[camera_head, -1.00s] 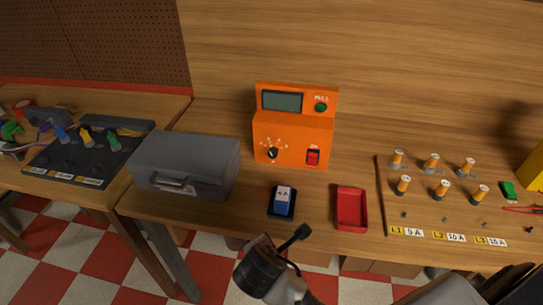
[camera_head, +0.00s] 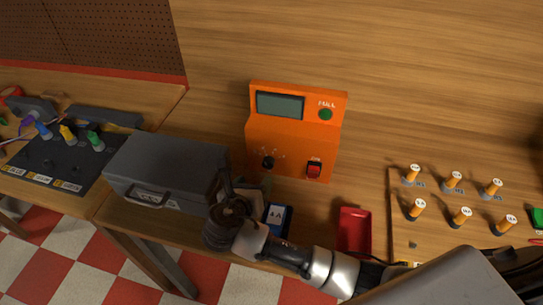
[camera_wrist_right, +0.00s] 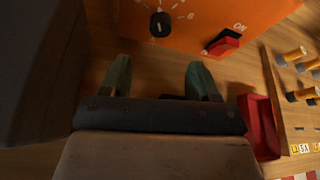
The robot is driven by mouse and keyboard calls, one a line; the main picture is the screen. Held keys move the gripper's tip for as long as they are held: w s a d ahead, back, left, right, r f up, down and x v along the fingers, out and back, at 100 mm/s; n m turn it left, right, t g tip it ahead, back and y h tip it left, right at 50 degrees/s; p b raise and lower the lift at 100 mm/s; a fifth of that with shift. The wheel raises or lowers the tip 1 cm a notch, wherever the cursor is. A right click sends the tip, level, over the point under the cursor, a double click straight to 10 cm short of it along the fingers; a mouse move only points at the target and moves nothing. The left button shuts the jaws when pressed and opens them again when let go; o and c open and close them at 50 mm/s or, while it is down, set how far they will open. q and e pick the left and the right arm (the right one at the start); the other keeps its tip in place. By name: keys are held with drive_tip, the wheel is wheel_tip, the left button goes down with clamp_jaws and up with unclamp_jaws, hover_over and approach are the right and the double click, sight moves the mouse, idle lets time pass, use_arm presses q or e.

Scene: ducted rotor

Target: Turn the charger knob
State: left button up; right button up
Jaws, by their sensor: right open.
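The orange charger (camera_head: 290,130) stands on the wooden bench against the wall. Its black knob (camera_head: 268,162) sits low on the left of its front, inside a ring of white marks. The knob also shows at the top of the right wrist view (camera_wrist_right: 160,24), its white pointer line close to upright. My right gripper (camera_head: 250,188) is in front of the charger, a little below and left of the knob. In the right wrist view its two fingers (camera_wrist_right: 158,78) are apart with nothing between them, and the knob lies beyond them, untouched. My left gripper is not in view.
A grey metal box (camera_head: 165,170) stands close on the left of my right gripper. A blue meter (camera_head: 278,218) and a red tray (camera_head: 354,230) lie in front of the charger. A red switch (camera_head: 314,168) is right of the knob. Several orange-topped posts (camera_head: 460,216) stand at right.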

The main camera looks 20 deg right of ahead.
sight(267, 166)
drive_tip(key=x, duration=0.5)
drive_tip(key=shift+r+p, duration=0.1)
drive_tip(key=shift+p, duration=0.2)
drive_tip(key=x, duration=0.4)
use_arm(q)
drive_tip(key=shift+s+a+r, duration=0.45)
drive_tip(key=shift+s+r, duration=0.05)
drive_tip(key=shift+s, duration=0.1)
use_arm(e)
drive_tip(key=shift+w+d+f, duration=0.25)
drive_tip(key=shift+f, duration=0.05)
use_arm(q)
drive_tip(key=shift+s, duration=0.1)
